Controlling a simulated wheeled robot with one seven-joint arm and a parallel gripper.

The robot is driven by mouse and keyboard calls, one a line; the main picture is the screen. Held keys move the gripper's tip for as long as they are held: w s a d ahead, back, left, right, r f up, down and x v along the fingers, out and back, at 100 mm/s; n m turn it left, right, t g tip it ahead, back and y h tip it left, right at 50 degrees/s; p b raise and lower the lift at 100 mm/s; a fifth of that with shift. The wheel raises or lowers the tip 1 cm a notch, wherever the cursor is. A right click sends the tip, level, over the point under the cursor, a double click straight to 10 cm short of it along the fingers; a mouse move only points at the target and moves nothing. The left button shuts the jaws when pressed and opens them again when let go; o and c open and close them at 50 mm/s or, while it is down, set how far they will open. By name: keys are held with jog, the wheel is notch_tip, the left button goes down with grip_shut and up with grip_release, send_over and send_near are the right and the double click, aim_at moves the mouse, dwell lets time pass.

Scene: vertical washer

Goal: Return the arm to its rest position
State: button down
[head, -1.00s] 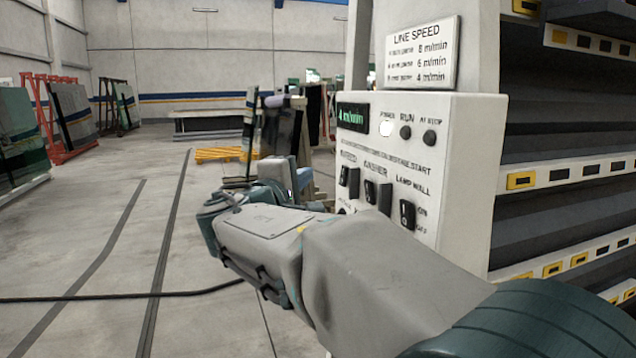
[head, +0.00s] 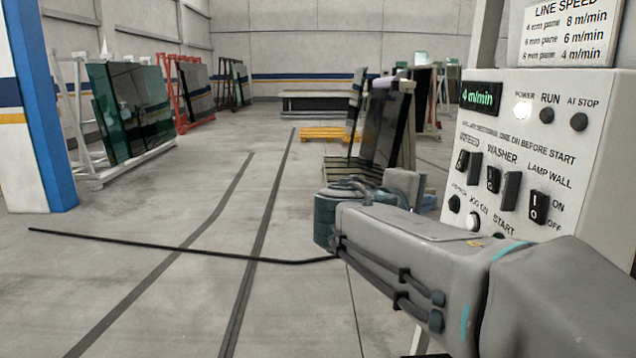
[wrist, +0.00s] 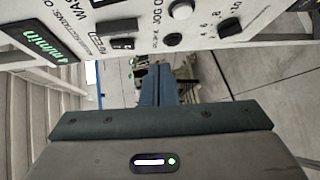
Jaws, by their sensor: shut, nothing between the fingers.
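My arm reaches in from the lower right of the head view, in front of and left of the control panel. My gripper (wrist: 162,72) shows in the wrist view with its two dark blue-grey fingers together and nothing between them. The white control panel (head: 588,135) has a green "4 m/min" display, a lit power lamp, black switches and buttons.
A black cable (head: 180,248) lies across the grey floor at the left. Racks with dark glass panes (head: 130,110) stand farther back. A blue and white column (head: 40,110) is at the left edge. The floor left of my arm is otherwise open.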

jog(key=s+f+m+g+y, duration=0.2)
jog(key=s+f, duration=0.2)
jog(key=f, duration=0.3)
jog(key=s+f+m+g+y, duration=0.1)
jog(key=s+f+g+y, duration=0.2)
jog(key=s+f, duration=0.35)
jog(key=s+a+f+m+g+y, duration=0.1)
jog(key=s+a+f+m+y, duration=0.1)
jog(key=f, duration=0.4)
jog(key=s+a+f+m+g+y, duration=0.1)
jog(key=s+a+f+m+y, duration=0.2)
jog(key=s+a+f+y, duration=0.2)
jog(key=shift+s+f, duration=0.5)
jog(key=shift+f, duration=0.35)
jog(key=shift+d, duration=0.1)
